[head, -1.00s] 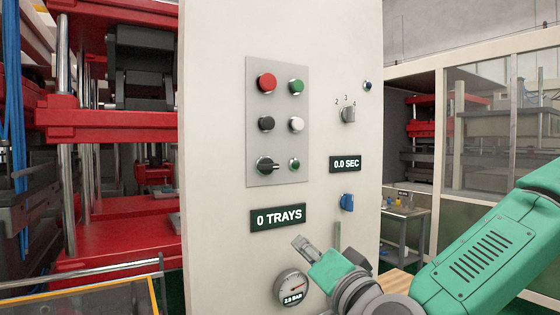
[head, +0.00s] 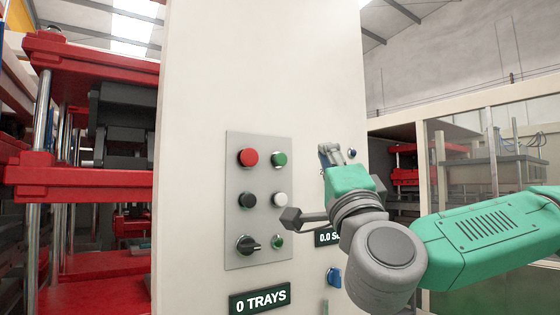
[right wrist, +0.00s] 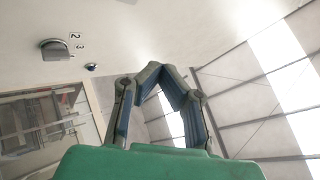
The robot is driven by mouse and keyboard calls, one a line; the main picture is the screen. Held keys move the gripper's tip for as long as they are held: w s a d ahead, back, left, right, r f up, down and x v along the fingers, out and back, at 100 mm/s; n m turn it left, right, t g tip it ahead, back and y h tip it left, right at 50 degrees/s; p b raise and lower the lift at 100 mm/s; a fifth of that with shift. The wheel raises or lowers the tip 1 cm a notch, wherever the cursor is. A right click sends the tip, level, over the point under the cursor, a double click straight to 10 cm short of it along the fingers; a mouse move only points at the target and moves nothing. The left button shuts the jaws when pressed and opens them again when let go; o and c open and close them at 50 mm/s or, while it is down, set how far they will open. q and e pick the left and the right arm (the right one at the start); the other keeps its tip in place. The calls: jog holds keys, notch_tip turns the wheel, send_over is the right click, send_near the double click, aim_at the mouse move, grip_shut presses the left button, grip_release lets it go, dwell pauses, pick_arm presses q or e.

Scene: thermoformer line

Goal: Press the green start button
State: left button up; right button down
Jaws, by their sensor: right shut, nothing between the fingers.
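The upper green button (head: 280,159) sits on the grey control plate (head: 236,185) of the pale cabinet, right of the red button (head: 248,157). A smaller green round part (head: 277,242) is at the plate's lower right. My right gripper (head: 336,152) is in front of the cabinet, right of the plate and apart from the green button. In the right wrist view its fingers (right wrist: 163,76) are shut and empty; neither green part shows there. My left gripper is not in view.
Also on the plate are a black button (head: 247,201), a white button (head: 280,200) and a black rotary switch (head: 247,245). Below is the "0 TRAYS" display (head: 260,301). A blue knob (head: 334,278) is at lower right. The red press (head: 85,180) stands left.

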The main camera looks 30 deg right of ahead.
aim_at(281, 159)
jog(key=shift+a, duration=0.15)
jog(key=shift+y, duration=0.3)
jog(key=shift+w+a+p, duration=0.15)
jog(key=shift+w+p, duration=0.1)
jog(key=shift+w, duration=1.25)
jog(key=shift+w+a+p, duration=0.2)
jog(key=shift+w, duration=1.25)
jog(key=shift+w+a+p, duration=0.15)
jog(key=shift+w+p, duration=0.1)
jog(key=shift+w, duration=1.25)
jog(key=shift+d, duration=0.15)
jog(key=shift+w, duration=0.1)
jog(key=shift+w+a, duration=0.2)
